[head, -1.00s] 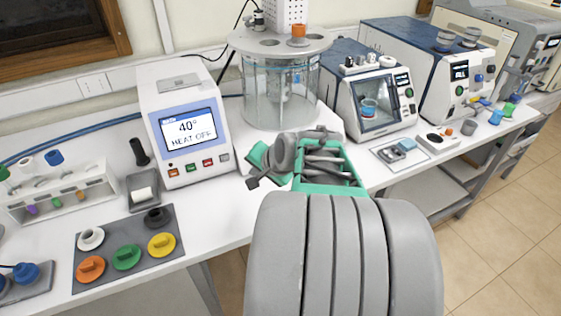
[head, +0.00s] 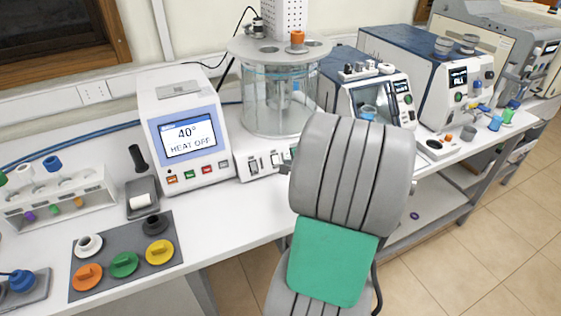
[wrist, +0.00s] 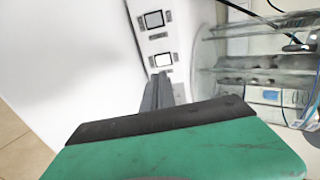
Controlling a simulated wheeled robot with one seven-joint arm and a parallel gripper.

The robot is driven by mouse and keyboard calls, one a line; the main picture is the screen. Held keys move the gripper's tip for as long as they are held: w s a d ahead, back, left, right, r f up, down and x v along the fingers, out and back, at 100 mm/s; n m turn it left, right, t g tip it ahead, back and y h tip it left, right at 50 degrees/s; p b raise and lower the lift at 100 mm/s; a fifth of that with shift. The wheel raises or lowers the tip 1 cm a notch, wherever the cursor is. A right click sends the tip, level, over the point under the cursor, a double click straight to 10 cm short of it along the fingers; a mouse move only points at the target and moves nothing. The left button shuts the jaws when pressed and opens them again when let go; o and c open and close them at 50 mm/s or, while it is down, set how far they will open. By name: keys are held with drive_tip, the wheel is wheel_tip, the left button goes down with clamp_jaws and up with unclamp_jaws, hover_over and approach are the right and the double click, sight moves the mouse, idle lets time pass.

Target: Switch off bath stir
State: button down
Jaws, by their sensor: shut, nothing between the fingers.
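The bath is a clear glass vessel (head: 275,100) on a white base with a front panel of rocker switches (head: 253,165). In the wrist view two switches show in a line: an upper one (wrist: 154,19) and a nearer one (wrist: 162,60). My gripper (wrist: 158,80) is shut and empty, its fingertips right beside the nearer switch; I cannot tell whether they touch it. In the head view only a bit of my gripper (head: 286,167) shows at the panel's right part, and my arm hides the rest. Switch labels are unreadable.
A mat with coloured knobs (head: 125,255) and a tube rack (head: 60,200) are further left. Instruments (head: 440,75) stand to the right. The table front below the controller is clear.

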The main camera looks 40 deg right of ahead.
sight(278, 162)
drive_tip(key=p+x, duration=0.1)
drive_tip(key=x, duration=0.7)
